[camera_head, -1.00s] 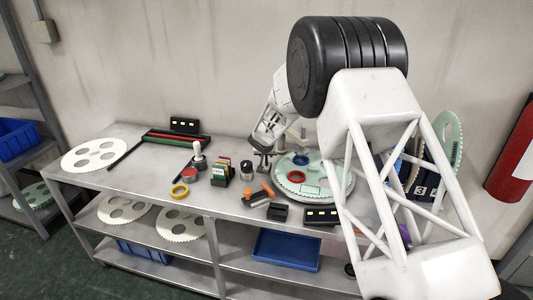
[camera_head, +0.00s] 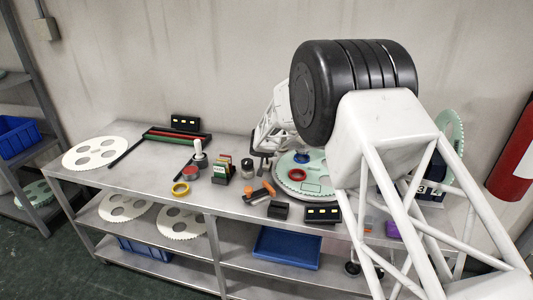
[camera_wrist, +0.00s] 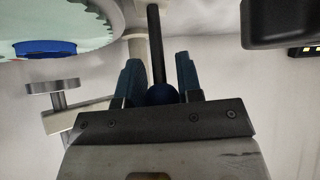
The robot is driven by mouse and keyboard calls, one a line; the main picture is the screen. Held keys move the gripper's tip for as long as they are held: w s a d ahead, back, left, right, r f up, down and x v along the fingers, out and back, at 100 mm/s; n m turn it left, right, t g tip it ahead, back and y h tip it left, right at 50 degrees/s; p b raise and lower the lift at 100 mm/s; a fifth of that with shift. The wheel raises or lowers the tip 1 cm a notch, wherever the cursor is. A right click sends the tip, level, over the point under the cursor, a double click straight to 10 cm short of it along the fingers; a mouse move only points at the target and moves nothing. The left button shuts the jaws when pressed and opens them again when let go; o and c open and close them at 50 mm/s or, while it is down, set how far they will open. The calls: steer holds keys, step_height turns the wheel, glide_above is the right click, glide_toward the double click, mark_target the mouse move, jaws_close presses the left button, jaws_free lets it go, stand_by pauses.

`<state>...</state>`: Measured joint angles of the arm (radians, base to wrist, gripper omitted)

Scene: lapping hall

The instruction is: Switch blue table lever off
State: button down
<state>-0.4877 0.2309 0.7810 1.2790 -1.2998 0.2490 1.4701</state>
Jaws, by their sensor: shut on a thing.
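The blue lever shows in the wrist view as a dark rod (camera_wrist: 155,45) ending in a blue ball knob (camera_wrist: 161,93). My gripper (camera_wrist: 158,75) has its two blue-grey fingers on either side of the lever, shut on it near the knob. The fingers partly cover the knob. In the head view my gripper is small and dark above the table's back part, left of the pale green toothed disc (camera_head: 318,187). My arm hides much of that area there, and I cannot make out the lever in that view.
In the wrist view, a metal clamp screw (camera_wrist: 55,88) is left of the fingers and a dark block (camera_wrist: 280,22) is at upper right.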

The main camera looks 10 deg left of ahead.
steer(key=c, duration=0.8)
jaws_free()
steer(key=shift+c, duration=0.2)
steer(key=shift+s+r, duration=0.1)
steer(key=v, duration=0.7)
steer(key=shift+s, duration=0.25)
steer(key=shift+r, duration=0.15)
